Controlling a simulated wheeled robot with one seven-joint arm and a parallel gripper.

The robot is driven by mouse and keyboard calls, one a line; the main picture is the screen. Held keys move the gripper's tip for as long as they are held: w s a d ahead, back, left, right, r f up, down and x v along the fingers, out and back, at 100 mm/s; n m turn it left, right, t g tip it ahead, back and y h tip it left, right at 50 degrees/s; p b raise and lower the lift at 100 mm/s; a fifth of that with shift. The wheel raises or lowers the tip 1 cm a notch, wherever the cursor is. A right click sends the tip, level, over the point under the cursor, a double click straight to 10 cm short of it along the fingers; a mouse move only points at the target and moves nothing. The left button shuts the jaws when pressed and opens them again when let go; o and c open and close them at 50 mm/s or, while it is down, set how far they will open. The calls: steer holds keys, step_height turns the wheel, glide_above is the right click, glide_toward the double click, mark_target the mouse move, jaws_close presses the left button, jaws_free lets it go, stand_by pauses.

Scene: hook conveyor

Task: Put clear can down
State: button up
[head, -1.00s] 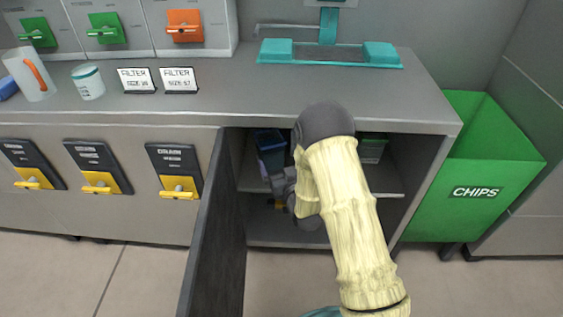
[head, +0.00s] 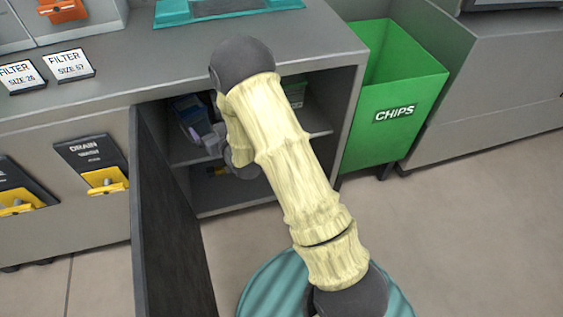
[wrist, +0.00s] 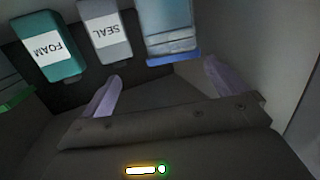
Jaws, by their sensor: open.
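In the head view, a dark blue container (head: 191,118) shows in the cabinet beside my wrist.
The open cabinet door (head: 170,220) is left of my arm. A green CHIPS bin (head: 400,95) stands right of the cabinet. The floor at right is clear.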

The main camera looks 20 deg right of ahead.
steer(key=s+d+r+m+g+h, duration=0.2)
steer(key=s+d+r+g+h, duration=0.3)
steer(key=s+d, duration=0.45)
steer(key=s+d+r+m+g, duration=0.1)
steer(key=s+g, duration=0.3)
steer(key=s, duration=0.5)
steer(key=s+d+r+g, duration=0.1)
steer(key=s+d+g, duration=0.3)
steer(key=s, duration=0.5)
steer(key=shift+d+r+m, duration=0.2)
steer(key=shift+r+m, duration=0.05)
steer(key=shift+m, duration=0.15)
steer(key=shift+w+p+v, duration=0.2)
steer(key=shift+p+v, duration=0.75)
steer(key=shift+p, duration=0.05)
